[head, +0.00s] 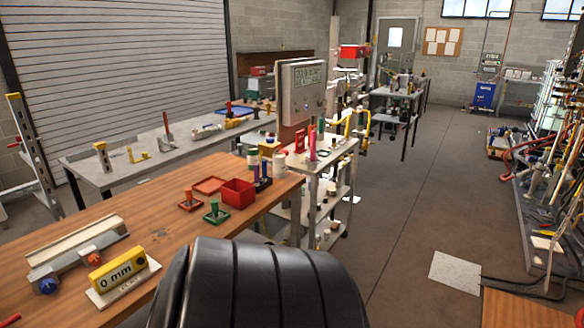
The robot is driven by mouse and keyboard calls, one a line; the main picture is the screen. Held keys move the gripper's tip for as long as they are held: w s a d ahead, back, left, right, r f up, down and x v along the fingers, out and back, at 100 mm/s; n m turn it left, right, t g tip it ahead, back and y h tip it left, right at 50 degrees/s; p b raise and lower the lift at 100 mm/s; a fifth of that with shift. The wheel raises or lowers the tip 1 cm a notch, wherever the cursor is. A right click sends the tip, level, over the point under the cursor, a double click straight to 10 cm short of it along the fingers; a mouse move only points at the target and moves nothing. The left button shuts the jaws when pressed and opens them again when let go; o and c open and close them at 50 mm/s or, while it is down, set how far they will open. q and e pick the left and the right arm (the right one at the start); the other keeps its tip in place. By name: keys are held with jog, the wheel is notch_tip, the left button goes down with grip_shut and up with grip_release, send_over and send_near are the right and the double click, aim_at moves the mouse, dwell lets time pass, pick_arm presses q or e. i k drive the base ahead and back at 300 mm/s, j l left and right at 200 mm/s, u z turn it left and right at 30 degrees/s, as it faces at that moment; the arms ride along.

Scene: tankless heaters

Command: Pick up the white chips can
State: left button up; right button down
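I cannot clearly identify the white chips can. Neither of my grippers is in the head view. A large black ribbed form at the bottom centre hides the near right part of the bench.
A red bin (238,193), a yellow 0 mm block (118,268) and small tools sit on the wooden bench. A grey bench (135,165) stands behind it. A metal shelf cart (330,165) stands at its far right end. The floor (405,220) right of the cart is mostly clear.

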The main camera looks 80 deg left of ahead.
aim_at(279, 159)
jog(key=u, duration=1.75)
jog(key=i+u, duration=0.2)
jog(key=u, duration=1.45)
jog(key=i+l, duration=0.25)
jog(key=l, duration=0.15)
jog(key=i+l, duration=0.2)
jog(key=l, duration=0.2)
jog(key=i+l+u, duration=0.1)
jog(key=i+l, duration=0.4)
jog(key=l, duration=0.25)
